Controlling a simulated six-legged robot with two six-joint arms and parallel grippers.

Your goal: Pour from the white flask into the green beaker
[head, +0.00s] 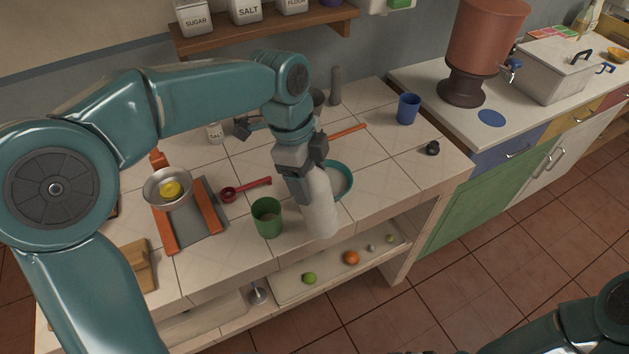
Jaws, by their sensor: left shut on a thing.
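The white flask (320,205) is in the head view, right of the green beaker and near the counter's front edge. My left gripper (301,182) is shut on it from above and behind. The flask leans only a little; I cannot tell whether its base touches the counter. The green beaker (267,219) stands upright on the tiles, a short way left of the flask and apart from it. Its inside is mostly in shadow. My right gripper is out of view; part of my right arm shows at the bottom right.
A teal bowl (341,180) is close behind the flask. A red ladle (244,189) lies behind the beaker. A metal pan (168,188) with something yellow sits on a grey and orange rack (190,226) at left. A blue cup (408,108) stands at the back right.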

